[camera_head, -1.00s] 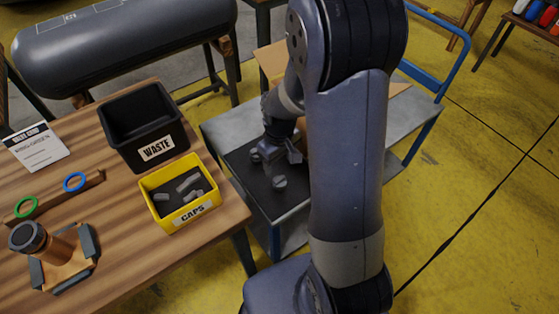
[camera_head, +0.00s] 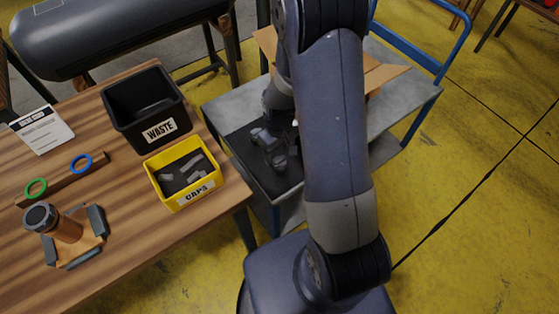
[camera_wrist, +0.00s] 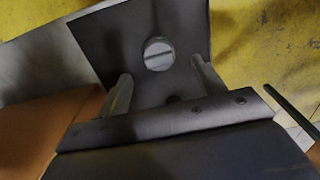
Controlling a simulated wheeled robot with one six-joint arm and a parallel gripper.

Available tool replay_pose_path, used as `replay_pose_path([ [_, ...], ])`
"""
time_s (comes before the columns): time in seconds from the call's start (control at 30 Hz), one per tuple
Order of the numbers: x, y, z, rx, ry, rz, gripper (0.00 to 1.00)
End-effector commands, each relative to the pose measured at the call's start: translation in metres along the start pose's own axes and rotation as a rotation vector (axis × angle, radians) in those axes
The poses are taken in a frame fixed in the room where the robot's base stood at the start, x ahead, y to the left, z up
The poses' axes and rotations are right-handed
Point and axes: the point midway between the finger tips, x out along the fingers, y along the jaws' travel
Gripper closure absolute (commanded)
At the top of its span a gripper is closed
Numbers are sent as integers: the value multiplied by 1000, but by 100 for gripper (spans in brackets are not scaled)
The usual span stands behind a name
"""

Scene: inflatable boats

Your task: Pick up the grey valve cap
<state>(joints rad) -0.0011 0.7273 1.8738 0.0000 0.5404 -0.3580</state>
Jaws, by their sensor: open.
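The grey valve cap (camera_wrist: 158,54) is a round disc with a slot across its top, lying on a dark mat (camera_wrist: 125,35) in the wrist view. My gripper (camera_wrist: 161,80) is open, with one finger on each side of the picture and nothing between them. The cap shows just beyond the fingertips, roughly centred between them, apart from both. In the head view my gripper (camera_head: 276,150) is low over the dark mat on the grey cart (camera_head: 225,107). There the cap cannot be told apart from the gripper.
A cardboard box (camera_head: 375,77) stands on the cart behind my arm. Yellow floor is clear at right.

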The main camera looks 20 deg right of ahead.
Motion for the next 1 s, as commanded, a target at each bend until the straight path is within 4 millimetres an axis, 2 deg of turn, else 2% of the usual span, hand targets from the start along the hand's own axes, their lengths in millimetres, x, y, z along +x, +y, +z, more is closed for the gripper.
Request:
replay_pose_path([
  [0.1,18,0,2,0,-4,-1,35],
  [0.23,31,0,1,0,-2,-1,35],
  [0.57,36,0,1,0,0,0,35],
  [1.0,36,0,1,0,0,0,71],
])
